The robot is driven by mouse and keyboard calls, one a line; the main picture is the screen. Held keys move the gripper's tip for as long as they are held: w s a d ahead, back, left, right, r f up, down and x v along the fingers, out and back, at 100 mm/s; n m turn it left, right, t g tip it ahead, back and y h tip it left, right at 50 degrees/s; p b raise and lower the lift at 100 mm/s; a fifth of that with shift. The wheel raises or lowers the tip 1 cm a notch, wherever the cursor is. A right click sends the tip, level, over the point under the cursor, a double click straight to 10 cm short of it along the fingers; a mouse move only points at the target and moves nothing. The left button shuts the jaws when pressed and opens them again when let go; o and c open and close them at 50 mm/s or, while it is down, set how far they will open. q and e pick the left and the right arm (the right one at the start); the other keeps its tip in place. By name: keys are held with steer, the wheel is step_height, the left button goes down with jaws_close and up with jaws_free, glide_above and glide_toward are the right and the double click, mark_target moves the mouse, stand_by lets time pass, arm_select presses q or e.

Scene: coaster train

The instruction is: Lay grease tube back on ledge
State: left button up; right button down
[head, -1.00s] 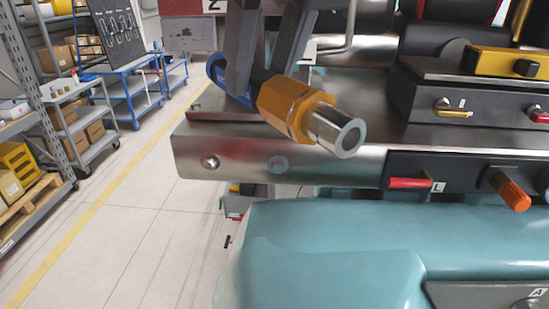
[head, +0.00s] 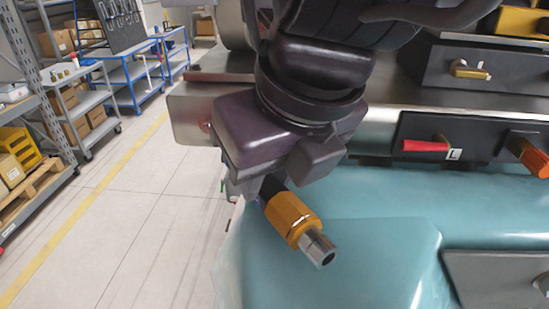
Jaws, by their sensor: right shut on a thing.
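My right gripper (head: 268,188) reaches down from the top and is shut on the grease tube (head: 290,215). The tube has an orange hexagonal collar and a silver open end, with a dark part near the fingers. Its silver end points down and right, towards the viewer. It is held tilted in front of the metal ledge (head: 188,112), over the teal seat as seen from here. My wrist hides part of the ledge and the tube's rear end. My left gripper is not in view.
The teal padded seat (head: 370,230) fills the lower right. A dark panel with a red lever (head: 427,146) and an orange knob (head: 533,156) lies right of my wrist. Open floor lies left.

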steer(key=shift+s, duration=0.1)
steer(key=c, duration=1.6)
jaws_free()
steer(key=shift+s+f, duration=0.1)
steer(key=o, duration=0.5)
steer(key=shift+r, duration=0.25)
steer(key=p+v, duration=0.1)
steer(key=v, duration=1)
steer(key=shift+s+d+r+p, duration=0.1)
steer(key=shift+r+p, duration=0.2)
steer(key=shift+r, duration=0.1)
